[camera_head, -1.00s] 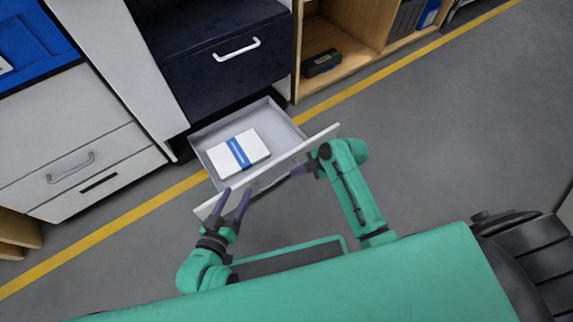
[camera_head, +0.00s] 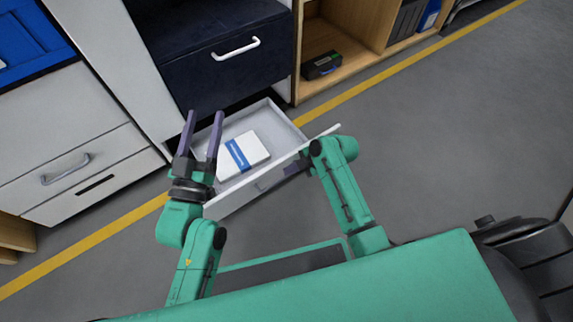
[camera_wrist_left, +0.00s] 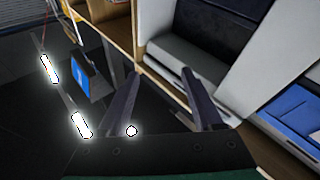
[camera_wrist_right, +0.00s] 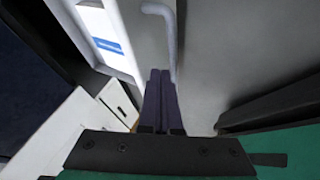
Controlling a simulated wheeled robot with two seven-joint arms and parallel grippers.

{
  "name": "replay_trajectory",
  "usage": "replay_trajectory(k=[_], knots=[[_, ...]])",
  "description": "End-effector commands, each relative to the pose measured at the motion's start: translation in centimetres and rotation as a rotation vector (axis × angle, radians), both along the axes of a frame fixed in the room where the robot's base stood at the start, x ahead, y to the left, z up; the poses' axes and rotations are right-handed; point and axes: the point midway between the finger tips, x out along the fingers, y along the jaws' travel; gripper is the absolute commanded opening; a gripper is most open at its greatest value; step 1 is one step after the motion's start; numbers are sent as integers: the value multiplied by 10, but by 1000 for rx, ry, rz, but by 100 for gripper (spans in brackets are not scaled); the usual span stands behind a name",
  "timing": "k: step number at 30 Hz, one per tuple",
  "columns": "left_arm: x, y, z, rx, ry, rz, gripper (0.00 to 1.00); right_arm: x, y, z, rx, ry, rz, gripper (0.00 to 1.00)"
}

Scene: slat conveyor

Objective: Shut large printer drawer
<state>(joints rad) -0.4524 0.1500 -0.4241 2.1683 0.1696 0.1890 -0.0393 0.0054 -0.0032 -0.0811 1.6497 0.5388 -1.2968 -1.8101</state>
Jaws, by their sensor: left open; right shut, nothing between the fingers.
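The large drawer (camera_head: 290,128) at the bottom of the printer is pulled out. A white pack with a blue band (camera_head: 256,147) lies in it, and also shows in the right wrist view (camera_wrist_right: 108,45). My left gripper (camera_head: 205,114) is open and empty, its fingers pointing away over the drawer's left side and hiding part of it. Touch cannot be told. My right gripper (camera_wrist_right: 160,72) is shut and empty at the outside of the drawer's front panel (camera_head: 232,198), close beside its grey handle (camera_wrist_right: 170,30).
The printer's dark upper drawer (camera_head: 225,70) with a white handle is shut. A white cabinet (camera_head: 75,150) stands left, and a wooden shelf (camera_head: 345,80) with a black box (camera_head: 321,65) stands right.

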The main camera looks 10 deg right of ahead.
Motion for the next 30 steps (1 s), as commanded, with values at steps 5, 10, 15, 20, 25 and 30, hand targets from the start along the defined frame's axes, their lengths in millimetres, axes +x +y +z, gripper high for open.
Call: replay_trajectory(k=[5, 10, 15, 20, 25, 30], knots=[[8, 7, 53, -31, -153, 24, 67, 6, 3, -1, 2, 0, -1, 0], [7, 11, 88, -47, -260, 35, 67, 12, 5, -1, 2, 0, -1, 0], [2, 15, 120, -65, -357, 46, 67, 17, 7, -1, 0, 1, -1, 0], [-1, 17, 137, -74, -410, 51, 67, 19, 8, -1, 0, 1, -1, 0], [-2, 17, 140, -75, -419, 52, 67, 20, 8, 0, 0, 1, -1, 0], [-2, 17, 140, -74, -418, 52, 67, 20, 8, 0, 0, 1, -1, 0]])
